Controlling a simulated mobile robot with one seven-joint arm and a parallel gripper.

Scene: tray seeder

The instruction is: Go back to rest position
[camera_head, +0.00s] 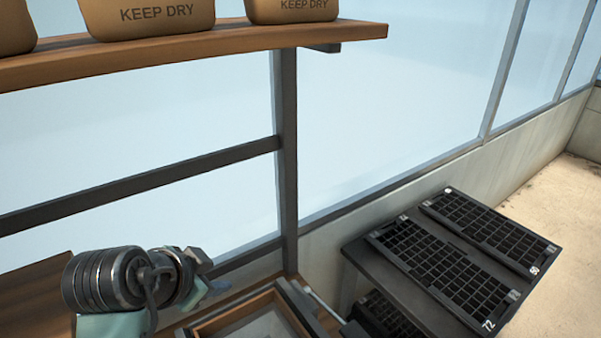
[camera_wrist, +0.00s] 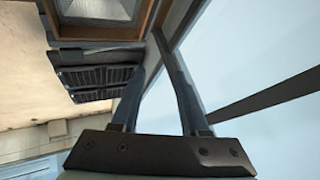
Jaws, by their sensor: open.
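My gripper (camera_wrist: 158,62) shows in the wrist view, with a dark mount bar along the bottom and two dark fingers reaching up from it. The fingers are apart at their bases, and nothing shows held between them. In the head view, my wrist is at the lower left, in front of the window and bench. The gripper end there is small and partly hidden by the wrist. A wood-framed box (camera_head: 205,328) with a grey inside lies to the lower right of my wrist. This box also shows at the top of the wrist view (camera_wrist: 146,14).
Black cell trays (camera_head: 440,270) lie on a dark stand at the right, with another tray (camera_head: 385,318) below. A wooden shelf (camera_head: 230,40) with "KEEP DRY" bags (camera_head: 150,14) crosses the top. A dark post (camera_head: 286,150) stands mid-view. Bare floor (camera_head: 565,195) is at the far right.

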